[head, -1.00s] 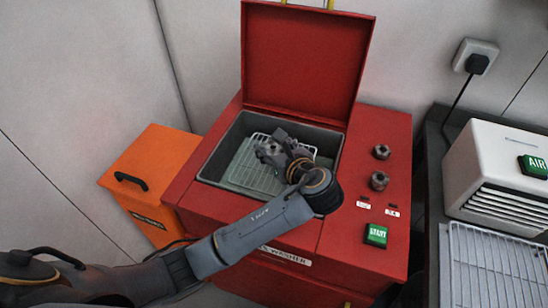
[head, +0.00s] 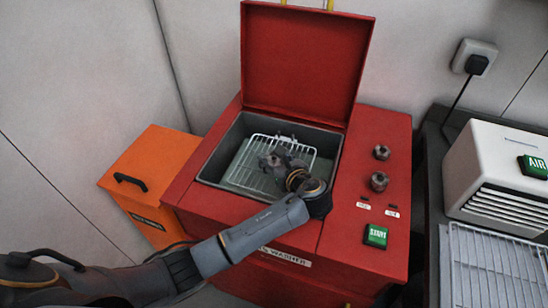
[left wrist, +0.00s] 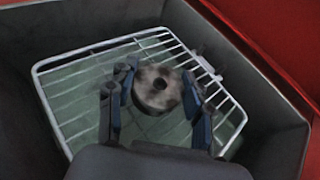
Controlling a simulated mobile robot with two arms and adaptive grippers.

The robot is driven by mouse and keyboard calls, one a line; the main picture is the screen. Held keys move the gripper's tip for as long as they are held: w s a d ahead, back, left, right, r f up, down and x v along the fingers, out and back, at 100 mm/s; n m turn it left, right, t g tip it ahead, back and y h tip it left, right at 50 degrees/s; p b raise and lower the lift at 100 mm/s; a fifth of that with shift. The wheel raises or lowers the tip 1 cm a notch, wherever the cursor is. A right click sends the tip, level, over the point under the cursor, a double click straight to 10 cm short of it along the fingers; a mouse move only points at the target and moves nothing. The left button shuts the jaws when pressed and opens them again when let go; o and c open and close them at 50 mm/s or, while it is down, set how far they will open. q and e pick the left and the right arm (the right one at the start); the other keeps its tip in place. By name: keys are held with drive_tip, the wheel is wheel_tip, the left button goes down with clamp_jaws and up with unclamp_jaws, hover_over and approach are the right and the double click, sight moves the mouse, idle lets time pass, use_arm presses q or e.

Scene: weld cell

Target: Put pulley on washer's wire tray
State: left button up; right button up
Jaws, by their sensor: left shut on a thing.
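The pulley (left wrist: 157,88) is a round, brown-grey disc with a dark centre hole. My left gripper (left wrist: 158,92) is shut on it, with one finger on each side. In the head view my left gripper (head: 280,160) reaches down into the open washer, over the wire tray. The wire tray (head: 232,176) is a white rack inside the grey basin. In the left wrist view the tray (left wrist: 48,104) lies behind and around the pulley. I cannot tell whether the pulley touches the wires. My right gripper is not in view.
The red washer (head: 345,215) has its lid (head: 305,55) raised at the back. Dark basin walls (head: 222,150) surround the tray. Two knobs (head: 380,167) and a green START button (head: 376,235) are on its right. An orange box (head: 150,165) stands left; a white AIR unit (head: 495,170) and another rack (head: 495,265) are right.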

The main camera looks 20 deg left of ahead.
use_arm(q)
drive_tip(key=o, duration=1.5)
drive_tip(key=shift+c, duration=0.2)
drive_tip(key=v, duration=1.2)
drive_tip(key=shift+r, duration=0.15)
